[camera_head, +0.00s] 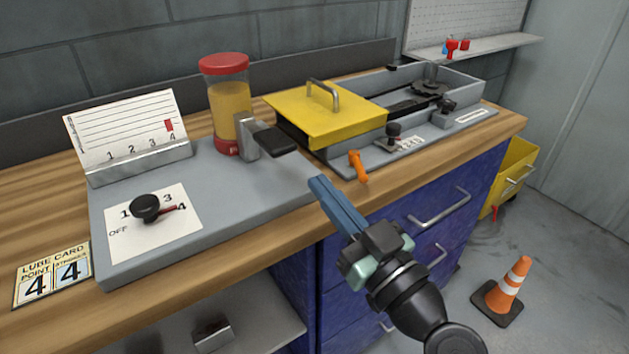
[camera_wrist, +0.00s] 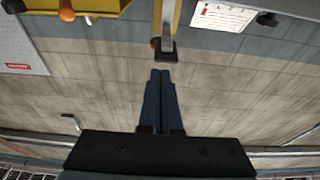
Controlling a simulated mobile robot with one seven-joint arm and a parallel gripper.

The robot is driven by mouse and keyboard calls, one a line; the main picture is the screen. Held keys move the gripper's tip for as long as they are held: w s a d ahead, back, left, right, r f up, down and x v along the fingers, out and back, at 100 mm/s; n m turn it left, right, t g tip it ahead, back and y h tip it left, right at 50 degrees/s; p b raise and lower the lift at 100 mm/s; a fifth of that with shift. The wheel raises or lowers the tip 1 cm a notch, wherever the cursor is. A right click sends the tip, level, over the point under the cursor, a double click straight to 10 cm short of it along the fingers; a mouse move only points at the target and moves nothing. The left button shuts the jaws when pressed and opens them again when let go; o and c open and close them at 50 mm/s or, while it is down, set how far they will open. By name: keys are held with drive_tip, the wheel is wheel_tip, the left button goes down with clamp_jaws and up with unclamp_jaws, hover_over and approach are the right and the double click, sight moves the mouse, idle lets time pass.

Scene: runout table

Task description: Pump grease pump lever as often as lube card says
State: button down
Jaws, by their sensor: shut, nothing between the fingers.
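The grease pump (camera_head: 230,105) has a clear reservoir of yellow grease with a red cap and red base. Its lever (camera_head: 272,140), with a black grip, sticks out to the right; the grip also shows in the wrist view (camera_wrist: 167,57). The lube card (camera_head: 52,276) lies at the bench's front left and reads point 4, strokes 4. The selector knob (camera_head: 146,207) has its red pointer toward 4. A white record card (camera_head: 127,127) stands behind it with a red mark above 4. My gripper (camera_head: 322,185) is shut and empty, in front of the lever and apart from it.
A yellow cover (camera_head: 322,112) with a handle sits on a grey trough (camera_head: 455,83) at the right. An orange lever (camera_head: 356,164) juts from the trough's front near my gripper. A traffic cone (camera_head: 507,285) stands on the floor by the blue drawers (camera_head: 400,245).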

drive_tip(key=v, duration=0.5)
drive_tip(key=shift+s+d+f+b, duration=0.1)
drive_tip(key=shift+s+d+b, duration=0.05)
drive_tip(key=shift+s+b, duration=0.2)
